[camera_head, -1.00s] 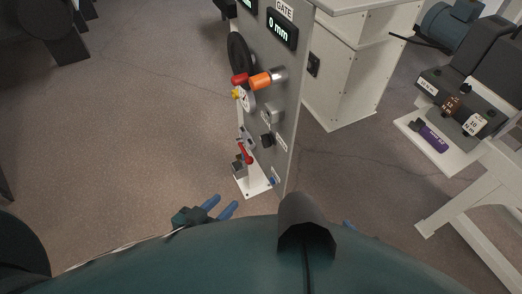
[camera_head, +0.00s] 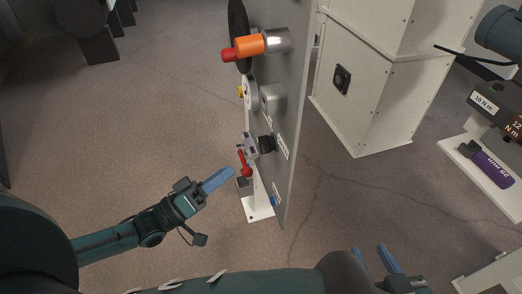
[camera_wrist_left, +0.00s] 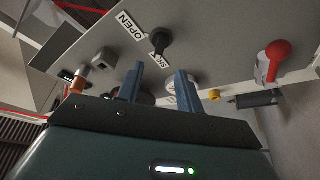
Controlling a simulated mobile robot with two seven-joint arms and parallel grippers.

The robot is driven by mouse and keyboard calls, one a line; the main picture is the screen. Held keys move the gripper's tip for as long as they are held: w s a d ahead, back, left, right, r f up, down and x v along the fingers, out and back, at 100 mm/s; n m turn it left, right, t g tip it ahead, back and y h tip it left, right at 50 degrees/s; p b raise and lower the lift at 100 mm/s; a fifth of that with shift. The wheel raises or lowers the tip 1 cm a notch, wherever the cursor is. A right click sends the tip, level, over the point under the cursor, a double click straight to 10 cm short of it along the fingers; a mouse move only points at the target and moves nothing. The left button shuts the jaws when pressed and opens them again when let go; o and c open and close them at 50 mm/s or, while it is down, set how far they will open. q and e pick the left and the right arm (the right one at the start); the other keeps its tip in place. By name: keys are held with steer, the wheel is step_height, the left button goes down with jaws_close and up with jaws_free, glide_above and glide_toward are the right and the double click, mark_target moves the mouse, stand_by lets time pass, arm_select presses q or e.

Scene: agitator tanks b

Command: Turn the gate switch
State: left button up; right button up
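The grey panel (camera_head: 301,90) stands upright in the middle of the head view, seen nearly edge-on. The likely gate switch is a black knob (camera_head: 266,144) low on its face; in the left wrist view the knob (camera_wrist_left: 160,40) sits between labels that seem to read OPEN and SHUT. My left gripper (camera_head: 229,174) is left of the panel, below the knob's height in the picture. In the left wrist view its two blue fingers (camera_wrist_left: 159,70) are apart and empty, pointing towards the panel, short of the knob. My right gripper (camera_head: 371,248) is open and empty at the lower right.
A red lever (camera_head: 246,164) is close to my left fingertips. An orange and red handle (camera_head: 250,46), a black wheel (camera_head: 237,30) and a yellow button (camera_head: 240,91) sit higher on the panel. A white cabinet (camera_head: 365,100) stands behind. Floor at left is free.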

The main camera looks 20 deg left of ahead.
mark_target(260, 149)
arm_select(q)
steer(key=x, duration=1)
steer(key=shift+w+d+b, duration=0.15)
steer(key=shift+b, duration=0.2)
steer(key=c, duration=0.6)
